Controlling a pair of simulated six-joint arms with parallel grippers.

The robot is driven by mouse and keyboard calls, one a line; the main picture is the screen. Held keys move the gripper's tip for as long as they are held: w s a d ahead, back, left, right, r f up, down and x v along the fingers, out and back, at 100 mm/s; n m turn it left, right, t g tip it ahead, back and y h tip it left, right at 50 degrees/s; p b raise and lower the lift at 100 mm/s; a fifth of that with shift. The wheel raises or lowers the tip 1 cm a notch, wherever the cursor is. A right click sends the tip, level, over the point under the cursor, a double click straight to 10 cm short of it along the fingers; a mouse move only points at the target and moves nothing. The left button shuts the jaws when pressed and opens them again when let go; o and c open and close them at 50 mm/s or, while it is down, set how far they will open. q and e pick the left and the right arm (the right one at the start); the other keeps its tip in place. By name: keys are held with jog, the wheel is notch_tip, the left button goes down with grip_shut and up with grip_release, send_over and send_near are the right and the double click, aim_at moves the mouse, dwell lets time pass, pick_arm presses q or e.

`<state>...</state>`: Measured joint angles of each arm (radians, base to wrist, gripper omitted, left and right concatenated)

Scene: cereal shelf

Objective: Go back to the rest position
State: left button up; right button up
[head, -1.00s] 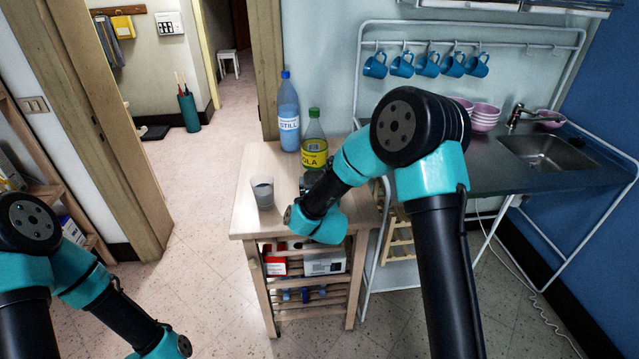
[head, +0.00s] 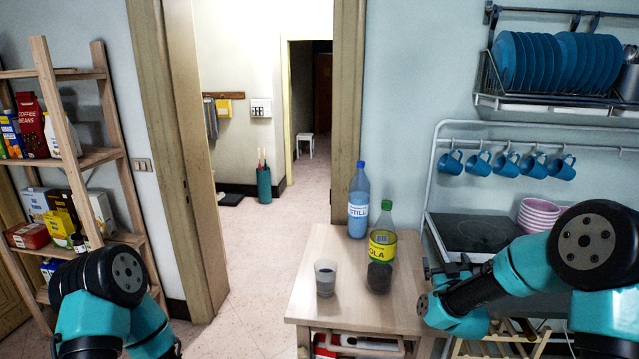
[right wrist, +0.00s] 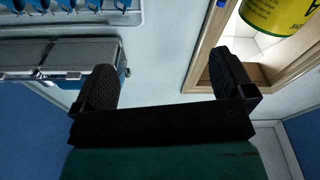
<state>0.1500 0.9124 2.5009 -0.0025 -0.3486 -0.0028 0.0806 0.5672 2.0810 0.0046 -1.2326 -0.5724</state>
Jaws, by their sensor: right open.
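My right gripper (head: 455,268) is a small dark shape between the wooden table (head: 345,252) and the dark counter (head: 475,232). The right wrist view shows both of its dark fingers spread apart with nothing between them (right wrist: 160,70). My left arm is bent at the lower left of the head view, in front of the shelf. Its gripper is out of sight.
A blue water bottle (head: 358,208) and a glass (head: 325,278) stand on the table. A shelf with boxes (head: 75,160) is at left. Mugs (head: 506,165), bowls (head: 538,213) and a plate rack (head: 490,75) are at right. The floor (head: 248,250) between shelf and table is clear.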

jog(key=s+d+f+n+y, duration=0.15)
jog(key=s+d, duration=0.25)
jog(key=d, duration=0.4)
jog(key=s+a+f+m+g+y, duration=0.1)
jog(key=s+a+f+g, duration=0.25)
jog(key=f, duration=0.35)
jog(key=s+a+f+g+y, duration=0.1)
jog(key=s+a+f+g, duration=0.2)
jog(key=f, duration=0.5)
jog(key=s+a+f+m+g+y, duration=0.1)
jog(key=s+a+f+g, duration=0.15)
jog(key=a+f, duration=0.35)
jog(key=s+a+f+m+g+y, duration=0.1)
jog(key=s+a+f+g, duration=0.3)
jog(key=s, duration=0.5)
jog(key=s+a+f+m+g+y, duration=0.1)
jog(key=s+a+f+g, duration=0.4)
jog(key=s+f, duration=0.4)
jog(key=shift+s+a+f, duration=0.2)
jog(key=shift+s+a, duration=0.1)
jog(key=shift+s, duration=0.5)
